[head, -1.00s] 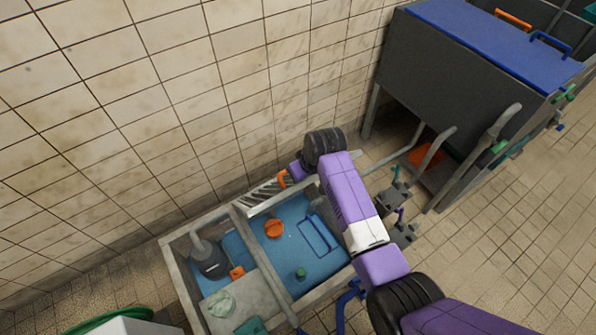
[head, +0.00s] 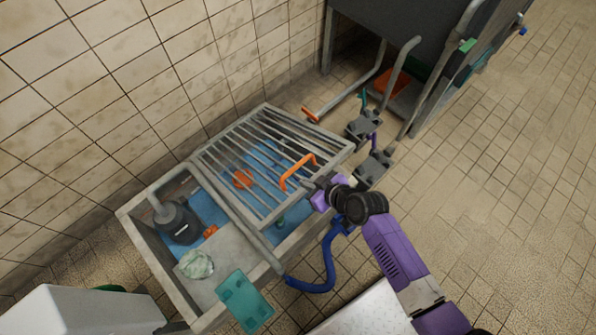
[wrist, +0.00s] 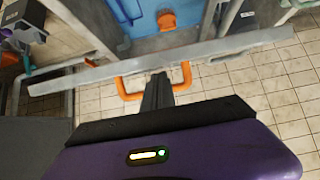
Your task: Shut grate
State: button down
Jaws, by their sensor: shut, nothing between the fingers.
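The grate (head: 232,165), a grey barred frame, lies across the right part of the tank (head: 140,228) in the head view, low over the opening. I cannot tell whether it rests fully on the rim. Its orange handle (head: 297,170) is on the side near my arm. In the wrist view the grate (wrist: 215,50) shows nearly edge-on as a long grey bar, with the orange handle (wrist: 185,75) below it. My gripper (head: 313,184) is shut and empty, beside the handle. In the wrist view its fingertips (wrist: 158,76) lie across the handle's opening; contact is unclear.
The tank's left part is uncovered and holds a dark pump (head: 178,222) and a pale cloth (head: 196,264). A teal piece (head: 244,298) overlaps the front rim. A blue hose (head: 328,265) hangs at the front. Grey pipe fittings (head: 375,168) stand to the right, with open tiled floor beyond.

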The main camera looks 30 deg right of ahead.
jog(key=shift+s+d+f+b, duration=0.2)
jog(key=shift+s+f+b, duration=0.65)
jog(key=shift+f+b, duration=1.5)
jog(key=shift+s+d+f+b, duration=0.15)
jog(key=shift+s+f+b, duration=0.7)
jog(key=shift+f+b, duration=1.55)
jog(key=shift+s+d+f+b, duration=0.2)
jog(key=shift+s+f+b, duration=0.85)
jog(key=shift+f, duration=2.35)
jog(key=shift+w, duration=0.2)
jog(key=s+f+p+v, duration=0.1)
jog(key=p+v, duration=0.3)
jog(key=v, duration=0.7)
jog(key=shift+s+d, duration=0.2)
jog(key=shift+s, duration=0.05)
